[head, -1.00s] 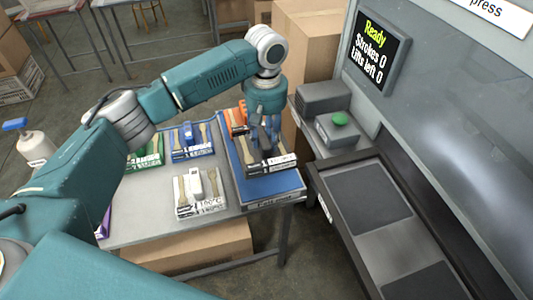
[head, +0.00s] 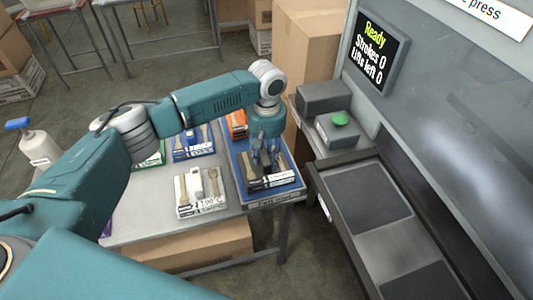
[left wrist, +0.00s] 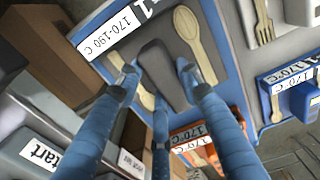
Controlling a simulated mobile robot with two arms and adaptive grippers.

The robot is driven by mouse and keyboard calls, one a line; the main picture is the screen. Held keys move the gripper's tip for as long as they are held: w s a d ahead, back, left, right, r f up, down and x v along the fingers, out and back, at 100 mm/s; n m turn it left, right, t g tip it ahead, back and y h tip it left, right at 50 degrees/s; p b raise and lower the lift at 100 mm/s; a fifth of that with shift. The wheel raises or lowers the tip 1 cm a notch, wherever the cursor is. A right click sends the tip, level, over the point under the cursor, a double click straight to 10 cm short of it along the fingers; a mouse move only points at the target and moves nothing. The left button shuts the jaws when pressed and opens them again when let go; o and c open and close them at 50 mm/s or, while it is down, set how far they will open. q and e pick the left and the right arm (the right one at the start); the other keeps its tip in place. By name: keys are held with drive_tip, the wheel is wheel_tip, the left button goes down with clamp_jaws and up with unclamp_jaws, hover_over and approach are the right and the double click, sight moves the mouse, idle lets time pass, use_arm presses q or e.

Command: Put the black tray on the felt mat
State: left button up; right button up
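The black tray (head: 271,183) carries wooden utensils, a dark grip block and a white label. It lies on the blue felt mat (head: 240,182), at the right end of the grey table. My left gripper (head: 264,163) is over the tray with its fingers pointing down. In the left wrist view its blue fingers (left wrist: 157,78) stand spread around the dark grip block (left wrist: 162,72), with gaps visible beside it. The tray's label (left wrist: 113,33) reads 170-190 C, with a wooden spoon (left wrist: 194,43) beside the block. My right gripper is not shown.
A white tray (head: 200,205), a blue tray (head: 193,153) and a green tray, partly behind my arm, stand left of the mat. An orange tray (head: 236,125) is behind. The press (head: 370,200) with a green button (head: 339,118) is at right.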

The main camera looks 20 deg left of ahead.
sight(267, 154)
use_arm(q)
drive_tip(key=shift+o, duration=1.4)
drive_tip(key=shift+r, duration=0.15)
wheel_tip(267, 154, up, 12)
drive_tip(key=b, duration=0.1)
drive_tip(key=shift+b, duration=0.3)
